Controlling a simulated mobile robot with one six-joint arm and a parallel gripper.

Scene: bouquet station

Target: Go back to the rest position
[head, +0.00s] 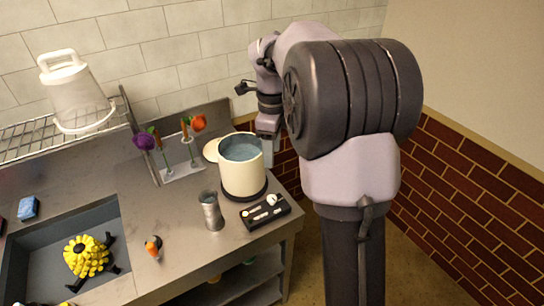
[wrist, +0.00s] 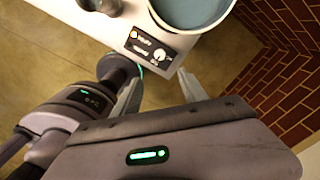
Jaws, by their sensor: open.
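My gripper (head: 267,148) is at the right of the counter, beside the far right side of a cream pot (head: 243,178) holding blue-grey water. My arm and the pot partly hide it in the head view. In the wrist view my gripper (wrist: 161,84) has its two pale fingers apart, with nothing between them. The pot also shows at the top of the wrist view (wrist: 190,14). A black panel or tray with small pale parts (head: 266,213) is in front of the pot.
A grey metal vase (head: 211,211) stands left of the panel. A purple flower (head: 144,140) and an orange one (head: 198,122) stand behind. A sink (head: 45,258) holds a yellow flower (head: 86,255). A brick wall (head: 460,195) is at right; open floor (head: 305,255) lies beside the counter.

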